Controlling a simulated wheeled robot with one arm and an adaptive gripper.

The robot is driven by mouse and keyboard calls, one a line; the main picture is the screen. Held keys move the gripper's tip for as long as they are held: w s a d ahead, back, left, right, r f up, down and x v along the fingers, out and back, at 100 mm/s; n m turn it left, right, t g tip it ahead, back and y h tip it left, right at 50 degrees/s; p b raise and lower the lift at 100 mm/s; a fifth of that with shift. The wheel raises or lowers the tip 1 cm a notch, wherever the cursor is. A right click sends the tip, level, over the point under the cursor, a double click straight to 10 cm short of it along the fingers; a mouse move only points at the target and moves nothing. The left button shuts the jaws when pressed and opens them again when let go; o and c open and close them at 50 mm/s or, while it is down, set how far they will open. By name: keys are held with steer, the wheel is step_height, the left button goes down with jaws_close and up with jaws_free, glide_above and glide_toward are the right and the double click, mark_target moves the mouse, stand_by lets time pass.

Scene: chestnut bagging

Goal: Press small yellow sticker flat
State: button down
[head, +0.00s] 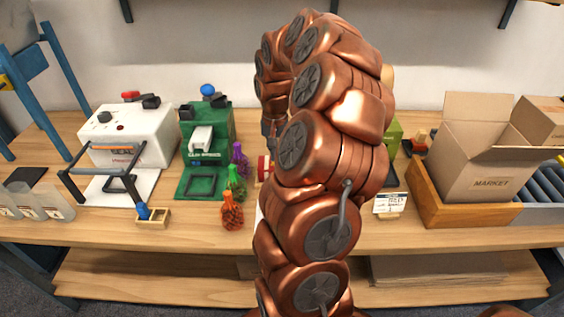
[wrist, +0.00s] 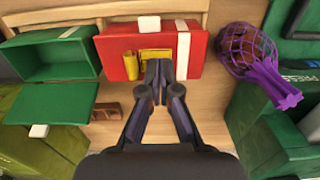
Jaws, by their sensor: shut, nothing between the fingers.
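A red box (wrist: 118,48) with a white band lies in the middle of the wrist view. A small yellow sticker (wrist: 156,54) sits on its face, and another yellow piece (wrist: 130,65) shows at its left. My gripper (wrist: 158,67) is shut and empty. Its fingertips are over the red box at the lower edge of the sticker and cover part of it. I cannot tell whether they touch. In the head view my arm hides the gripper and the sticker; a bit of red (head: 263,168) shows beside the arm.
A purple net bag (wrist: 246,55) lies right of the red box, and an open green box (wrist: 48,58) stands left. In the head view are a white sealer (head: 125,138), a green press (head: 205,125), an orange net bag (head: 231,213) and a market carton (head: 490,160) in a wooden tray.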

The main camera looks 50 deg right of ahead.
steer(key=shift+f+b, duration=0.8)
stand_by(2.8)
steer(key=shift+r, duration=0.1)
steer(key=shift+r+p, duration=0.45)
steer(key=shift+r, duration=3.05)
